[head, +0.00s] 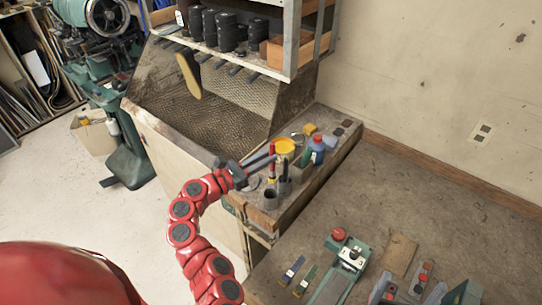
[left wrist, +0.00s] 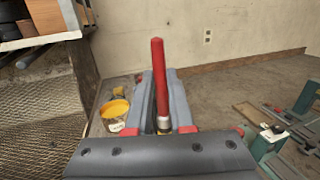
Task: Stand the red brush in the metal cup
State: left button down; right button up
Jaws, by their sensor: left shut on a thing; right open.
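The red brush (head: 271,158) is held upright in my left gripper (head: 258,164), above the small shelf beside the bench. In the left wrist view the brush's red handle (left wrist: 158,70) points up between the two grey fingers, with a pale metal band (left wrist: 163,122) low down. My left gripper (left wrist: 161,105) is shut on it. A dark grey cup (head: 270,198), which looks like the metal cup, stands at the shelf's near end, below the gripper. In the left wrist view I cannot make the cup out. My right gripper is not in view.
A yellow tub (head: 285,147), a blue bottle (head: 317,146) and dark upright items (head: 285,182) crowd the shelf close to the gripper. A green tool (head: 347,254) lies on the workbench (head: 440,210) at right. The bench's middle is mostly clear.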

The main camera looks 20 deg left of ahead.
aim_at(270, 169)
pick_arm(q)
notch_tip(270, 169, down, 6)
jog(key=b, duration=0.5)
jog(key=shift+s+a+r, duration=0.15)
notch_tip(270, 169, down, 4)
jog(key=b, duration=0.4)
jog(key=shift+r, duration=0.1)
jog(key=shift+f, duration=0.5)
